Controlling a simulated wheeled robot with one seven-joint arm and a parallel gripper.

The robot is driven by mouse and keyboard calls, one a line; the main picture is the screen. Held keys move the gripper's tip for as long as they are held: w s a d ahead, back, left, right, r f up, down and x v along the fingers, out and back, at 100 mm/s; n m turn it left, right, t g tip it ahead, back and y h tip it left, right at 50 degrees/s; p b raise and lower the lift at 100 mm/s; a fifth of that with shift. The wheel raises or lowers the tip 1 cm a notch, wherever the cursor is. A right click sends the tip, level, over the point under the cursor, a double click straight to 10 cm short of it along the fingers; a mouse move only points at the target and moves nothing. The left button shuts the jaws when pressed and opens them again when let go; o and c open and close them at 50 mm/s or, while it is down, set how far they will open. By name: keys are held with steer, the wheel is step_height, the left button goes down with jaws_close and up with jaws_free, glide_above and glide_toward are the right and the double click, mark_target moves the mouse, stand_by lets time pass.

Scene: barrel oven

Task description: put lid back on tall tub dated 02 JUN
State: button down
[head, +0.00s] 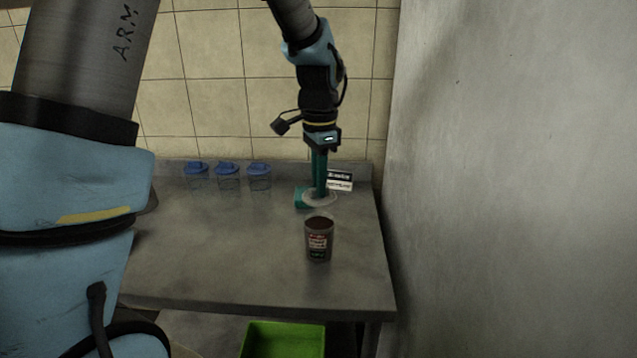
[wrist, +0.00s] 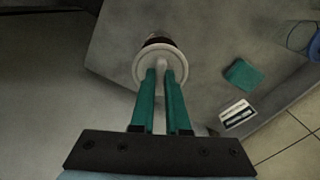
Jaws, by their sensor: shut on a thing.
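A tall tub (head: 319,243) stands upright and uncovered on the metal table, with dark contents and a red, white and green label. The label's date is too small to read. My gripper (head: 319,190) is shut on a pale round lid (head: 322,201), held level behind the tub in the head view. In the wrist view, my gripper's green fingers (wrist: 161,72) pinch the knob of the lid (wrist: 143,64). There the lid hides most of the tub, and only a dark part of the tub (wrist: 158,41) shows past its edge.
A green block or cloth (head: 301,198) and a black-and-white sign (head: 340,180) are near the lid at the back. Three blue-lidded clear containers (head: 228,177) stand at the back left. A grey wall (head: 500,180) rises right of the table (head: 200,260). A green crate (head: 283,338) sits below the front edge.

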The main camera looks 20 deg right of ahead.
step_height(320, 180, down, 4)
steer(key=b, duration=0.2)
steer(key=shift+r+b, duration=0.2)
steer(key=shift+b, duration=0.15)
steer(key=shift+f+b, duration=0.4)
steer(key=shift+f, duration=0.5)
steer(key=shift+p, duration=0.35)
steer(key=shift+f, duration=0.15)
stand_by(1.6)
steer(key=shift+c, duration=1.8)
jaws_free()
